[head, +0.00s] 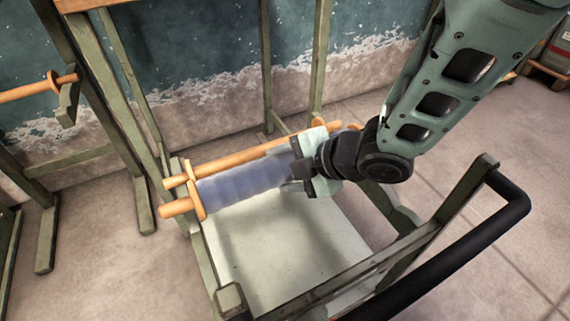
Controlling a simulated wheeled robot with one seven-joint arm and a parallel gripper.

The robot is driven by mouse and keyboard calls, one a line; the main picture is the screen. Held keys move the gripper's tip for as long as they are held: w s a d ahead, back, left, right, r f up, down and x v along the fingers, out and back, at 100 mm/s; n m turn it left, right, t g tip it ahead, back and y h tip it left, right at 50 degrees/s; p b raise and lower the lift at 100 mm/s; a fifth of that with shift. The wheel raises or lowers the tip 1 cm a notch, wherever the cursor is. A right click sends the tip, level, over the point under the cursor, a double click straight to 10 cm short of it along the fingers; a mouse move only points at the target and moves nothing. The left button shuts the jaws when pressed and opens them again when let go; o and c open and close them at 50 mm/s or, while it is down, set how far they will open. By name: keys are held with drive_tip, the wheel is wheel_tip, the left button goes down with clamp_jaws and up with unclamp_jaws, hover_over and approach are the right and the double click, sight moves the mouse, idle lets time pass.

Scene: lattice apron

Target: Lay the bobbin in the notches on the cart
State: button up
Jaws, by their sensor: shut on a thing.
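The bobbin (245,186) is a wooden rod wound with blue-grey material, with an orange flange near its left end. It lies across the cart, above the cart's pale deck (285,245). My gripper (309,172) is shut on the bobbin's right part and hides that section. The bobbin's left rod end sticks out past the flange, over the cart's left green frame. Whether it sits in a notch or hovers there, I cannot tell. The notches are hard to make out, and the bobbin's right end is largely hidden by my gripper.
A second wooden rod (235,158) runs close behind the bobbin. The cart's black handle (450,258) is at the right front. Green wooden racks stand at the left and back against the wall; one holds another wooden rod with a flange (54,82). Floor is clear at lower left.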

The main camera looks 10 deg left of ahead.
drive_tip(key=shift+f+b, duration=1.25)
drive_tip(key=shift+f, duration=0.65)
drive_tip(key=shift+d, duration=0.1)
drive_tip(key=shift+f+b, duration=0.4)
drive_tip(key=shift+f+b, duration=0.85)
drive_tip(key=shift+f, duration=0.1)
drive_tip(key=shift+f+b, duration=0.3)
drive_tip(key=shift+f, duration=0.15)
idle(0.5)
drive_tip(key=o, duration=1.4)
